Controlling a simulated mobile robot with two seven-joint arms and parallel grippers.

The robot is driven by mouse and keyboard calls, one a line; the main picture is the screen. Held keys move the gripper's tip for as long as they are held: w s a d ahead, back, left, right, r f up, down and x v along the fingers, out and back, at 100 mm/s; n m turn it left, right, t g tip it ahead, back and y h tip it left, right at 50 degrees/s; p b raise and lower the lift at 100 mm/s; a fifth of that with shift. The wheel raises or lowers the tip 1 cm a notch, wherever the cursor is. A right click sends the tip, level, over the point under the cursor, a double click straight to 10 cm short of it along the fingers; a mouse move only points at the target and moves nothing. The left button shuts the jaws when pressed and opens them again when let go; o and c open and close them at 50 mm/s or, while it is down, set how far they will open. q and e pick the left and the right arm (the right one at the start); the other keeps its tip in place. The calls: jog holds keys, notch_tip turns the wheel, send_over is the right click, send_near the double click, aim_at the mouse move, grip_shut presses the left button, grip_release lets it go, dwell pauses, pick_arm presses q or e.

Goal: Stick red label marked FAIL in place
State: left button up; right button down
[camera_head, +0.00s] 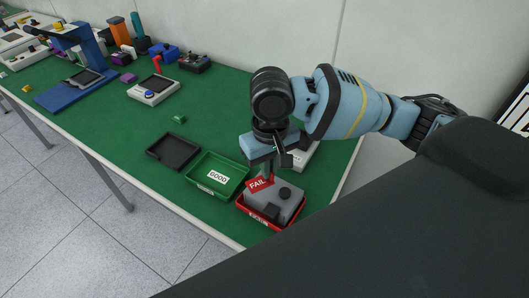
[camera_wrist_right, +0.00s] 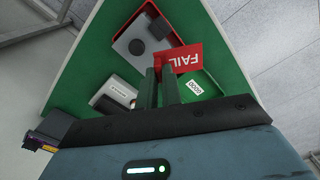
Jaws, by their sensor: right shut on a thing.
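The red label marked FAIL (camera_head: 259,184) is held at the tips of my right gripper (camera_head: 265,171). In the right wrist view the label (camera_wrist_right: 183,59) stands out from the fingers, which are shut on its edge. A grey device (camera_head: 284,206) with a dark knob and a dark block lies in a red tray (camera_head: 254,215). The label is just above or at the device's left end; I cannot tell whether it touches. The device also shows in the right wrist view (camera_wrist_right: 133,43). My left gripper is not in view.
A green tray (camera_head: 203,169) with a white GOOD label is left of the red tray. A black tray (camera_head: 173,151) is further left. A pale device (camera_head: 303,154) lies behind my gripper. Several devices and tools crowd the table's far left. The green table (camera_head: 220,113) is mostly clear between.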

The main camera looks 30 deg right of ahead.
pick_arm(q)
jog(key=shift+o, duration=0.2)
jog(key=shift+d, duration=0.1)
pick_arm(e)
jog(key=shift+d, duration=0.1)
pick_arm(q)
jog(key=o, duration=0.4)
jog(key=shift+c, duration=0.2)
pick_arm(e)
jog(key=shift+w, duration=0.1)
jog(key=shift+w+f+n, duration=0.2)
jog(key=shift+w+n, duration=0.05)
jog(key=shift+n, duration=0.75)
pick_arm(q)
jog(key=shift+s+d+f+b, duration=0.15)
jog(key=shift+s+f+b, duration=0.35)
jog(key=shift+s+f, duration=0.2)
pick_arm(e)
jog(key=w+f+n, duration=0.1)
jog(key=w+n, duration=0.1)
jog(key=n, duration=0.5)
jog(key=w+f+n, duration=0.2)
jog(key=n, duration=0.5)
jog(key=w+f+n, duration=0.1)
jog(key=w+n, duration=0.1)
jog(key=n, duration=0.5)
jog(key=shift+w+d+f+n, duration=0.1)
jog(key=shift+w+f+n, duration=0.1)
jog(key=shift+f+n, duration=0.1)
